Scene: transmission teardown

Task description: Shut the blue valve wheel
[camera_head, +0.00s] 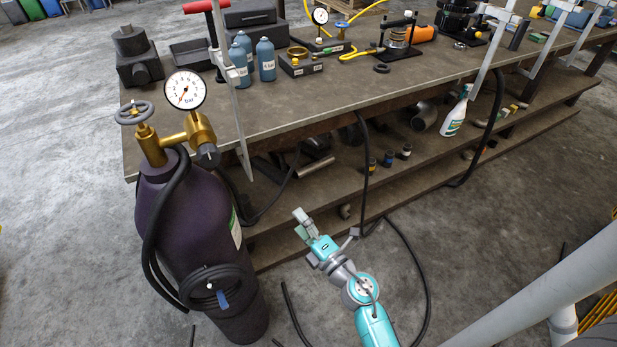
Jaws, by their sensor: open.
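A grey handwheel (135,112) sits on top of the brass valve (150,143) of a dark purple gas cylinder (190,215) at the left. It looks grey, not blue. A small blue knob (342,25) shows on the bench at the back, beside a yellow hose; I cannot tell whether it is a wheel. My gripper (301,221) is open and empty, in front of the bench's lower shelf and right of the cylinder. It is well apart from both the handwheel and the blue knob. The fingers are small in view.
A pressure gauge (185,90) stands on the cylinder's brass fitting. A black coiled hose (207,287) with a blue tag hangs on its front. The workbench (330,105) holds blue bottles (266,60) and a clamp. Black hoses trail on the floor around my arm.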

